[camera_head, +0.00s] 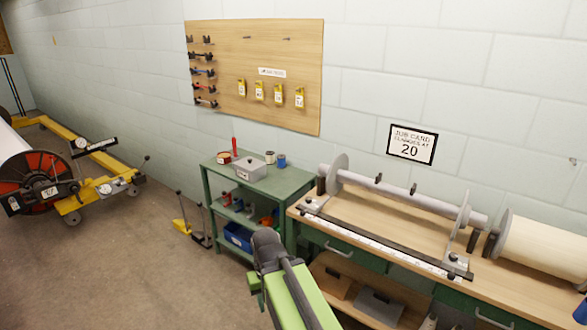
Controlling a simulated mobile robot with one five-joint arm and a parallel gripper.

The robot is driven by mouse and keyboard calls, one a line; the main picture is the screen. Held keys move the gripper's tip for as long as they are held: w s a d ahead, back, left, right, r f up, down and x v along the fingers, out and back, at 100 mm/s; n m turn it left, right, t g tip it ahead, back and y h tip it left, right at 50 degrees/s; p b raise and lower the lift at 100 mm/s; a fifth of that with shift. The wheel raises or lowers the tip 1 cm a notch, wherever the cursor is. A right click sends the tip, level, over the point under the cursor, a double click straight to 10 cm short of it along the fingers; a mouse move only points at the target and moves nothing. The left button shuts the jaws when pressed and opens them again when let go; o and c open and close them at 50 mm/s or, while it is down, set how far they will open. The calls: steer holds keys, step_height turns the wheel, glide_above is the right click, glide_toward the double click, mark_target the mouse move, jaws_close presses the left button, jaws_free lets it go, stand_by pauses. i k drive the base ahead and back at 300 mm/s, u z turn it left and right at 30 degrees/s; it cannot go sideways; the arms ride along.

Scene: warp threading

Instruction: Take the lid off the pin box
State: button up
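A grey box with a lid (250,169), which looks like the pin box, stands on the top of the green cart (285,192) against the wall. Its lid looks seated on it, with a small dark knob on top. My green and dark grey arm reaches up from the bottom middle, in front of the cart and well short of the box. I cannot make out my gripper's fingers.
Small cans (270,157) and a red bottle (234,147) stand close around the box. A wooden workbench (350,225) with a shaft and discs is at the right. Yellow stands (181,224) are on the floor left of the cart. Open floor lies at the left front.

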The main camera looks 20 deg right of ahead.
mark_target(248, 163)
steer(key=u, duration=0.5)
steer(key=i, duration=2.1)
steer(key=u, duration=0.25)
steer(key=i, duration=1.15)
steer(key=z, duration=0.3)
